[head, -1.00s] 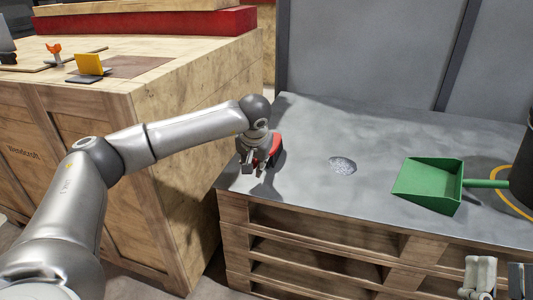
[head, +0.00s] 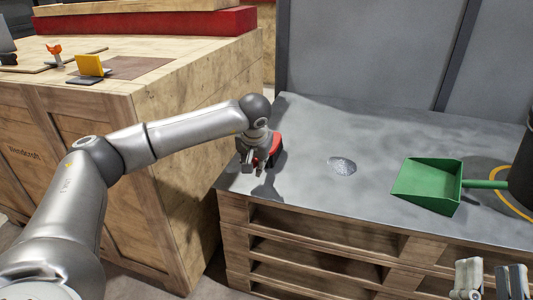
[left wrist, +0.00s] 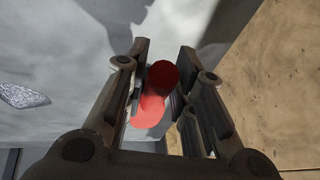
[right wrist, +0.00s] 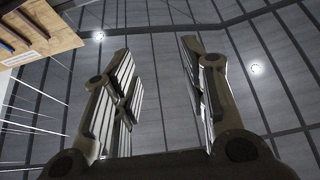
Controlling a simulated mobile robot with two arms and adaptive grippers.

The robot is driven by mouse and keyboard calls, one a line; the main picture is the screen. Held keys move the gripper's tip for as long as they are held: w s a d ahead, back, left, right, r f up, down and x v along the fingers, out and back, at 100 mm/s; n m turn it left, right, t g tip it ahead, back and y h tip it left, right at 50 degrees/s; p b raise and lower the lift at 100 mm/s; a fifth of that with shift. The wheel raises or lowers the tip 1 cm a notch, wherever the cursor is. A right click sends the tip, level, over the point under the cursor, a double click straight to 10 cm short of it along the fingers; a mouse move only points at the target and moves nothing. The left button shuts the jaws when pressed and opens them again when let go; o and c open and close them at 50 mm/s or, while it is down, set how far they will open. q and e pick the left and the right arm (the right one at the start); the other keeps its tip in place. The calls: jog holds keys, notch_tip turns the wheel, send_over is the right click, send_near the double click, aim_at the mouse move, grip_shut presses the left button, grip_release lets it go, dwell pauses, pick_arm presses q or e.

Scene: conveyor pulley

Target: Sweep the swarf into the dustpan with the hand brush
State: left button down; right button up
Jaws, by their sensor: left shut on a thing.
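The red hand brush (head: 277,146) is at the left end of the grey tabletop, partly hidden by my left gripper (head: 261,168). In the left wrist view, the red handle (left wrist: 153,100) lies between the fingers of my left gripper (left wrist: 165,62), which is shut on it. The bristles cannot be made out. A small silvery pile of swarf (head: 342,166) lies to the right of the brush, and it also shows in the left wrist view (left wrist: 22,96). The green dustpan (head: 428,186) lies further right, its handle pointing right. My right gripper (head: 490,272) is open and empty at the lower right.
The grey tabletop (head: 315,209) rests on wooden pallets and is clear between brush, swarf and dustpan. A dark cylinder (head: 522,165) stands in a yellow ring by the dustpan handle. A wooden workbench (head: 190,130) stands close on the left. Grey panels (head: 370,50) rise behind.

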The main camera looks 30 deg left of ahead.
pick_arm(q)
jog(key=shift+r+p, duration=0.7)
jog(key=shift+p, duration=0.05)
jog(key=shift+r, duration=0.25)
jog(key=shift+r+p, duration=0.35)
jog(key=shift+p, duration=0.35)
pick_arm(e)
notch_tip(320, 180, down, 12)
jog(key=w+d+g+h, duration=0.1)
jog(key=g+h, duration=0.1)
jog(key=g, duration=0.5)
jog(key=shift+w+d+h, duration=0.2)
jog(key=shift+h, duration=0.1)
dwell(1.0)
jog(key=shift+f, duration=0.1)
dwell(0.6)
